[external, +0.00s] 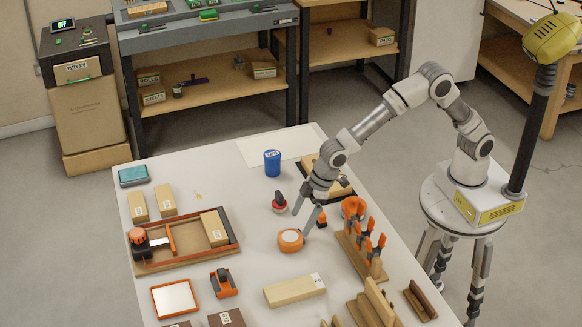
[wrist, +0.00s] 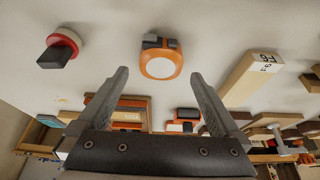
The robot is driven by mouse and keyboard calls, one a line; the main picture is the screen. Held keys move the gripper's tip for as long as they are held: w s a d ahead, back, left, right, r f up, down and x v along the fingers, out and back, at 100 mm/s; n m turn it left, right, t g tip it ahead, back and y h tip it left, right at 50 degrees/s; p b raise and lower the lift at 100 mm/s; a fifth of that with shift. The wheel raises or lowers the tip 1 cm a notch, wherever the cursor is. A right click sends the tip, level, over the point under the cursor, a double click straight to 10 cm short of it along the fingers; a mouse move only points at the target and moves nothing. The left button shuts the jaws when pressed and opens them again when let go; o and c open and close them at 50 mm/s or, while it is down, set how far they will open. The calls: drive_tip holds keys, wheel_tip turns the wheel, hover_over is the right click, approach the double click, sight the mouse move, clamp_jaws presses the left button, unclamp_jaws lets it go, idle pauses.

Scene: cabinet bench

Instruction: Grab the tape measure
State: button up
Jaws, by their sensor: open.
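The tape measure (external: 291,240) is an orange round-cornered case with a pale face, lying on the white table. It also shows in the wrist view (wrist: 161,66), at the upper middle, with a dark part on its upper side. My gripper (external: 308,220) is open and empty above the table, beside the tape measure in the external view. In the wrist view my two fingers (wrist: 157,77) are spread wide, and the tape measure appears between and a little beyond their tips. I see no contact with it.
A red and black knob-like object (external: 279,202) stands close to my gripper. A rack with orange-handled tools (external: 362,240) is to the right. A wooden block (external: 295,290) lies in front, and a blue can (external: 272,163) stands behind.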

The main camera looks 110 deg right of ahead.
sight(293, 236)
drive_tip(key=shift+b+x, duration=0.7)
drive_tip(key=shift+x, duration=2.8)
drive_tip(key=shift+w+a+r, duration=0.1)
drive_tip(key=shift+w+r, duration=0.05)
drive_tip(key=shift+w, duration=0.05)
drive_tip(key=c, duration=1.3)
